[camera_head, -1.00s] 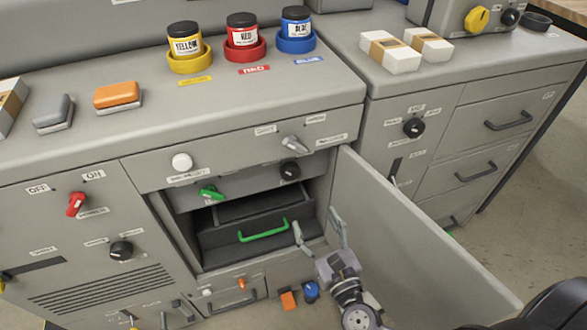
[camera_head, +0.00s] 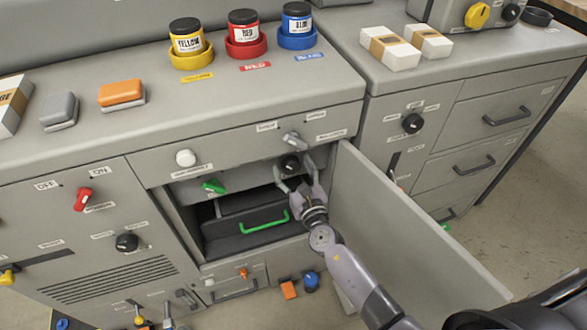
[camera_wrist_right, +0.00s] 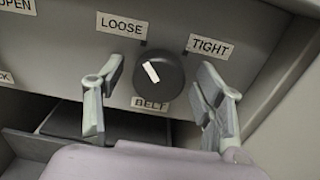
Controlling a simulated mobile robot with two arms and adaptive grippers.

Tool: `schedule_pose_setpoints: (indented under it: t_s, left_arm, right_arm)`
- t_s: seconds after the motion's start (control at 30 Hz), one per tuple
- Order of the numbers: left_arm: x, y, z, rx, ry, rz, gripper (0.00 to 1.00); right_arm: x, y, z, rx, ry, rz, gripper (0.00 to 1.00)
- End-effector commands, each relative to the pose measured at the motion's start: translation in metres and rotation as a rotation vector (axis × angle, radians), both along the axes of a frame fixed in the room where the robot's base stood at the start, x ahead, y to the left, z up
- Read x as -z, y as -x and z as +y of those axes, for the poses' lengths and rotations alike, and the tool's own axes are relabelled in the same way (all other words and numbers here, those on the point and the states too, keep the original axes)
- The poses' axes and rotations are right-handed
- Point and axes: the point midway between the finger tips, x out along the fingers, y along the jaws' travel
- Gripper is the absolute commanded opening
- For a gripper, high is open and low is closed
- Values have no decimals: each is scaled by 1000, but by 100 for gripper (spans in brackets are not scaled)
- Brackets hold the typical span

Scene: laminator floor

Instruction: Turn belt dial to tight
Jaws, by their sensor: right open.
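The black belt dial (camera_head: 290,164) sits on the grey panel inside the open cabinet. In the right wrist view the dial (camera_wrist_right: 158,75) has a white pointer mark slanting toward the upper left, on the side of the LOOSE label (camera_wrist_right: 122,25). The TIGHT label (camera_wrist_right: 210,46) is to its upper right and the BELT label (camera_wrist_right: 149,103) below it. My right gripper (camera_head: 293,177) is open, its fingers on either side of the dial and apart from it in the wrist view. My left gripper is not clearly identifiable in the head view.
The open cabinet door (camera_head: 400,220) stands to the right of my right arm. A green lever (camera_head: 214,186) is left of the dial, and a green-handled drawer (camera_head: 264,222) is below.

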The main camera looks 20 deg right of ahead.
Motion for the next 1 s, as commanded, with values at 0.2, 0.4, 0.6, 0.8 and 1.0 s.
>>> schedule_pose_setpoints:
  t_s: [0.2,0.4,0.6,0.8,1.0]
  left_arm:
    - [0,5,0,0,-1,7,0]
    - [0,5,0,0,-1,8,0]
    - [0,5,0,1,-1,8,0]
    - [0,5,0,1,-1,8,0]
    - [1,5,0,1,-1,7,0]
  right_arm:
    - [0,0,0,0,0,0,63]
    - [0,0,0,0,0,0,49]
    - [0,0,0,0,0,0,36]
    - [0,0,0,0,0,0,23]
    - [0,0,0,0,-2,0,16]
